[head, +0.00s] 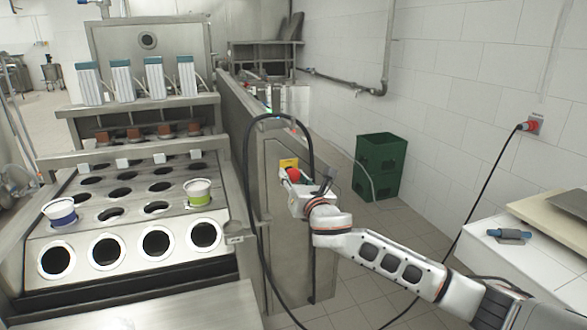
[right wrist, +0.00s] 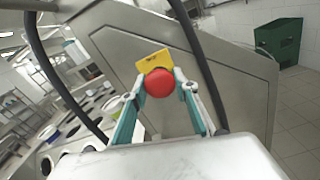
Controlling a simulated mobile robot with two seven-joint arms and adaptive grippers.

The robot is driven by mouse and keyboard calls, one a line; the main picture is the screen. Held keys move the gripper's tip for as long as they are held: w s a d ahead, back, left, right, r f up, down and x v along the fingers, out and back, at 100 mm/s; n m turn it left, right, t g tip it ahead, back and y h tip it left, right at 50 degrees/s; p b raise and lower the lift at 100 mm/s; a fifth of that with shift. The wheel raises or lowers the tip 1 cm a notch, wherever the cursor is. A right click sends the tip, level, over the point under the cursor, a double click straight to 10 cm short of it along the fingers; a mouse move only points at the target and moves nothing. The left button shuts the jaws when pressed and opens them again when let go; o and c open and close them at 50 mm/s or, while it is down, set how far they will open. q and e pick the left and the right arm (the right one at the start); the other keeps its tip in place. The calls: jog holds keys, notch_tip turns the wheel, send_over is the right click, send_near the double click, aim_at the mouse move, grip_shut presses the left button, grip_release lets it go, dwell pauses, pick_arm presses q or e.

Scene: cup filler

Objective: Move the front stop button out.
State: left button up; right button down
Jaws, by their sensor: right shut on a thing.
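The front stop button is a round red knob on a yellow plate, on the side panel of the steel machine. In the head view the red button (head: 295,174) sits right at the end of my right arm, with the yellow plate (head: 288,163) just behind it. In the right wrist view the red button (right wrist: 159,83) is between the two fingertips of my right gripper (right wrist: 160,88), with the yellow plate (right wrist: 153,61) above and behind it. The gripper is shut on the button. My left gripper is not in view.
The cup filler's perforated plate (head: 105,215) holds two white cups, one with a blue band (head: 60,212) and one with a green band (head: 198,192). A black cable loops around the panel near my right arm. A green crate (head: 379,168) stands by the wall.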

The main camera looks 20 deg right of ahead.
jog(key=shift+r, duration=0.1)
dwell(0.3)
jog(key=c, duration=1.7)
grip_release()
jog(key=shift+o, duration=0.9)
jog(key=shift+s, duration=0.25)
jog(key=shift+w, duration=0.1)
jog(key=s, duration=1.2)
jog(key=shift+d, duration=0.25)
